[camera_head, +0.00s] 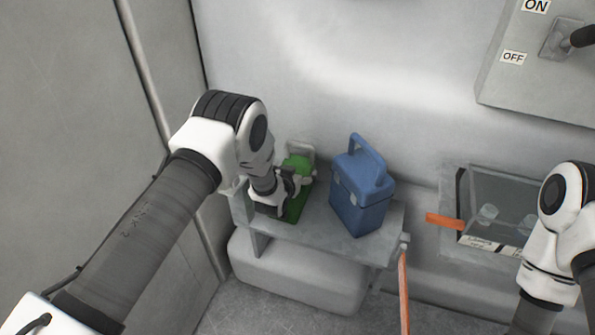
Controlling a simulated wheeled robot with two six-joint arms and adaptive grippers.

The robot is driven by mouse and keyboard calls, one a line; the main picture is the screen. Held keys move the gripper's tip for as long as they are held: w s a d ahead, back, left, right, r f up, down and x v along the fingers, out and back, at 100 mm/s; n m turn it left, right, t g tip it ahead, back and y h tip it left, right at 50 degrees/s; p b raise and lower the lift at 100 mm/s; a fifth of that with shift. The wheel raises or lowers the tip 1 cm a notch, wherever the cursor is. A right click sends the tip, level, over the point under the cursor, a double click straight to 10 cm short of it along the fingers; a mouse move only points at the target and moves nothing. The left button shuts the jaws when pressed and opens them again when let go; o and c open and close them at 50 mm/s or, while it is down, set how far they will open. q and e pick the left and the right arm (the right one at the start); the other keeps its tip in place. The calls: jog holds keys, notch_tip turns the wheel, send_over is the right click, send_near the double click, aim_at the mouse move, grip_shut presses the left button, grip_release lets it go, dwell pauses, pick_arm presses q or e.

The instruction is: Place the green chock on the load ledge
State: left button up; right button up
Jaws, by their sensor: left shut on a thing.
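The green chock (299,165) is at the left part of a grey metal ledge (322,234) against the back wall. My left gripper (297,184) is shut on the chock, reaching it from the left and front. The gripper and wrist hide part of the chock. A lower green part shows beside the fingers, close to the ledge top; I cannot tell whether it touches. My right arm shows at the right edge, but its gripper is out of view.
A blue box (361,192) with a handle stands on the ledge right of the chock. An orange bar (403,290) hangs at the ledge's right end. A glass-covered recess (500,205) and an ON/OFF switch box (530,75) are on the right wall.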

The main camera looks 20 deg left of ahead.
pick_arm(q)
jog(key=shift+r, duration=0.15)
jog(key=shift+f, duration=0.2)
jog(key=o, duration=1.5)
jog(key=shift+c, duration=0.2)
jog(key=shift+s, duration=0.1)
